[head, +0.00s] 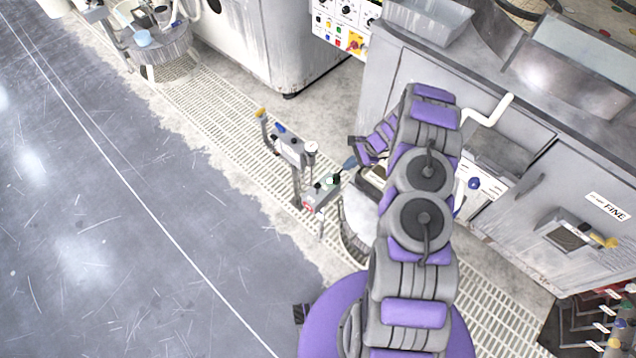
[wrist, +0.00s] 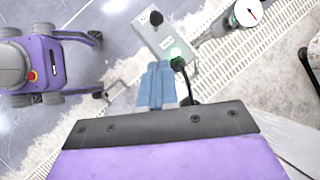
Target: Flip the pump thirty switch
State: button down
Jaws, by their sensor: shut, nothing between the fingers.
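A small grey control box (head: 322,192) stands on a post among pipes, with a lit green lamp, black knobs and a red-and-white label too small to read. In the wrist view the box (wrist: 150,38) shows a black knob (wrist: 156,18) at its far end and a glowing green lamp (wrist: 175,52). A black switch-like part (wrist: 179,64) sits at its near end. I cannot tell which control is pump thirty. My gripper (wrist: 160,66) is shut and empty, its blue fingertips close beside the black part; contact is unclear. In the head view my gripper (head: 349,162) is just above the box.
A pressure gauge (head: 311,148) and a yellow-handled valve (head: 261,113) rise beside the box. Pale floor grating (head: 222,98) runs below, and the grey floor (head: 110,220) at left is clear.

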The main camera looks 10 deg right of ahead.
aim_at(317, 188)
jog(key=b+x, duration=0.1)
jog(key=x, duration=0.5)
jog(key=b+x, duration=0.1)
jog(key=x, duration=0.5)
jog(key=shift+s+a+r, duration=0.15)
jog(key=shift+s+a, duration=0.1)
jog(key=shift+a, duration=0.15)
jog(key=shift+d+b, duration=0.3)
jog(key=shift+a, duration=0.9)
jog(key=shift+s+d, duration=0.1)
jog(key=shift+d, duration=0.2)
jog(key=shift+s+p, duration=0.1)
jog(key=shift+p, duration=0.2)
